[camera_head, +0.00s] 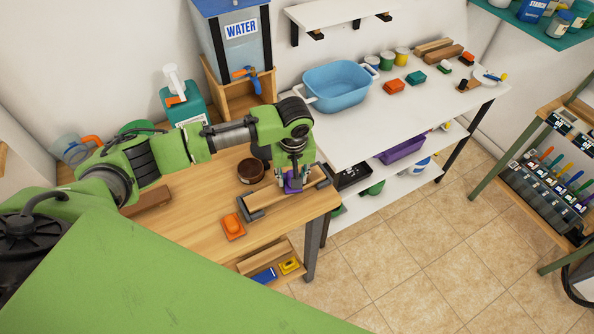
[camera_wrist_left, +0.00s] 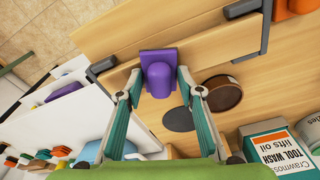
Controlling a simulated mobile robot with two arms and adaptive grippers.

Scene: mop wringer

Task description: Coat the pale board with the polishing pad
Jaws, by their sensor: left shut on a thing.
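My left gripper (camera_head: 291,186) is shut on the purple polishing pad (camera_wrist_left: 159,72), whose handle sits between the fingers. The pad is at the pale board (camera_head: 265,204), near the board's right end in the head view; I cannot tell whether it touches. The board also shows in the left wrist view (camera_wrist_left: 215,44), held by dark clamps at its ends. No coating can be made out on it. A round brown tin (camera_head: 250,171), open at the top, stands behind the board. A dark disc (camera_wrist_left: 178,119) lies beside the tin in the left wrist view. My right gripper is not in view.
An orange block (camera_head: 232,224) lies left of the board. A green Tool Wash can (camera_head: 184,108) and a water dispenser (camera_head: 238,55) stand behind. A white table (camera_head: 400,112) with a blue tub (camera_head: 338,87) adjoins at right. The tiled floor in front is clear.

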